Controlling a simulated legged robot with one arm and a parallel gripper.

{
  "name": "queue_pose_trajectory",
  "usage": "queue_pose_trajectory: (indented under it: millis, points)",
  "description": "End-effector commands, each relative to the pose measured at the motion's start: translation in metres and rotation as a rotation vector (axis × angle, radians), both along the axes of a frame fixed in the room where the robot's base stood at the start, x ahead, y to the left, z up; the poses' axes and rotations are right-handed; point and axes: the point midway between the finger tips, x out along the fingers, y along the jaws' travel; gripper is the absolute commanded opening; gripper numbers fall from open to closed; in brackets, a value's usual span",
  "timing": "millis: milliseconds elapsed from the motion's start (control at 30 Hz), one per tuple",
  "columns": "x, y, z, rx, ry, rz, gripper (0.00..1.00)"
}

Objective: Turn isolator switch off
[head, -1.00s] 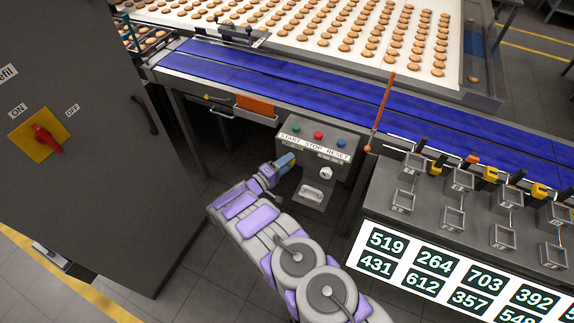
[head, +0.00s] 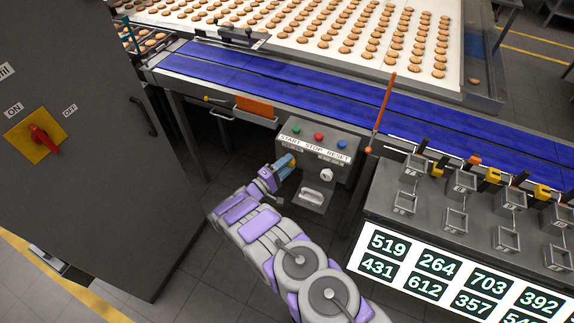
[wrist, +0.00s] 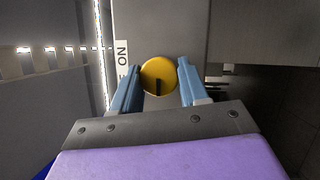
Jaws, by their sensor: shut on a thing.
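In the wrist view a round yellow switch (wrist: 150,68) with a dark slot or handle sits on a grey face. The word ON is printed to its left. My gripper (wrist: 160,66) has its two blue fingers on either side of this switch, shut on it. In the head view my gripper (head: 289,161) is at the left side of the grey START, STOP, RESET box (head: 318,162), where its fingers hide the switch. A second rotary switch, a red handle (head: 41,139) on a yellow plate, is on the dark cabinet, between ON and OFF labels, away from my gripper.
The dark cabinet (head: 90,200) stands close on the left. A blue conveyor (head: 240,75) runs behind the box, with biscuits beyond. An orange-handled lever (head: 382,110) rises right of the box. A bench with number displays (head: 430,262) fills the right.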

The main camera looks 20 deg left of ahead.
Motion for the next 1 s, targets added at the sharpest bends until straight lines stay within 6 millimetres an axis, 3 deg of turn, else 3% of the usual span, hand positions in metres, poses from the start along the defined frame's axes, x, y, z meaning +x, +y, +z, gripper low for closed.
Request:
queue_pose_trajectory:
  millis: [267, 633, 767, 1000]
  points:
    - [-0.001, 0.001, -0.001, 0.001, 0.003, 0.005, 0.69]
    - [-0.007, 0.001, 0.001, 0.004, -0.001, 0.002, 0.69]
    - [-0.024, 0.011, -0.001, 0.002, 0.000, 0.004, 0.69]
    - [-0.071, 0.037, -0.009, 0.001, 0.001, 0.005, 0.69]
